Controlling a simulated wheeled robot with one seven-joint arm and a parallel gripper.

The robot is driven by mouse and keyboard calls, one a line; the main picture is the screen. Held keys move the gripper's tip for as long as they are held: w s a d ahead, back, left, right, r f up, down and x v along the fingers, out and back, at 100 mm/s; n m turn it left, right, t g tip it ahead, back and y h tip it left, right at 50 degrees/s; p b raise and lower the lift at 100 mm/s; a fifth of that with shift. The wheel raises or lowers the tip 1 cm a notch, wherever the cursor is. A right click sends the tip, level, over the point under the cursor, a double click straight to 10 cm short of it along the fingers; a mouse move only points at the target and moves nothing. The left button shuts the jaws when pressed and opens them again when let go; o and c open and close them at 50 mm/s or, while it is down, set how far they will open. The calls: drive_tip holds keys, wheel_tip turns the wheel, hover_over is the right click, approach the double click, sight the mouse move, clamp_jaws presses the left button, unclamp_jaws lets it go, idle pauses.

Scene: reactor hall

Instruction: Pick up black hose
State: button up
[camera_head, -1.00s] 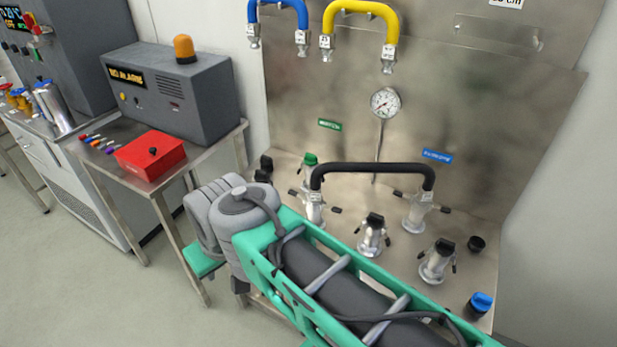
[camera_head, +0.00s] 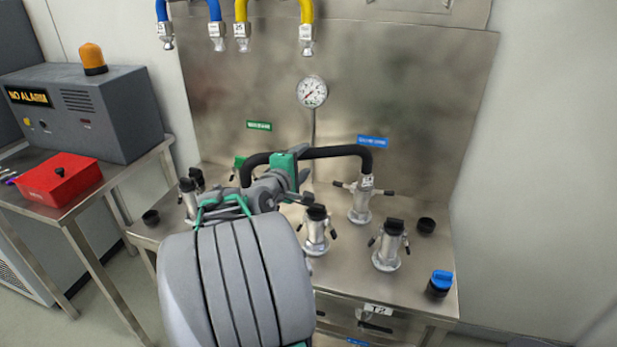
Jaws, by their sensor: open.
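The black hose (camera_head: 343,151) arches between two silver fittings on the steel bench. Its right end sits on a silver valve fitting (camera_head: 361,203); its left end drops behind my arm, where the fitting is mostly hidden. My gripper (camera_head: 292,163) is open at the hose's left-middle part. Its green and grey parts overlap the hose in the picture. Whether the jaws are around the hose or only in front of it, I cannot tell.
Silver valves with black caps (camera_head: 317,231) (camera_head: 391,246) stand in front of the hose. A blue cap (camera_head: 440,282) is at the bench's right front. A pressure gauge (camera_head: 312,91) is on the back panel. Blue (camera_head: 213,10) and yellow (camera_head: 306,12) hoses hang above.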

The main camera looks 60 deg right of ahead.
sight(311, 150)
drive_tip(key=d, duration=0.4)
drive_tip(key=d+p, duration=0.1)
drive_tip(key=d, duration=0.1)
drive_tip(key=shift+w+d+f, duration=0.25)
drive_tip(key=shift+w+d, duration=0.1)
drive_tip(key=shift+d, duration=0.05)
drive_tip(key=shift+a, duration=0.1)
drive_tip(key=shift+c, duration=0.2)
clamp_jaws()
drive_tip(key=shift+r, duration=0.15)
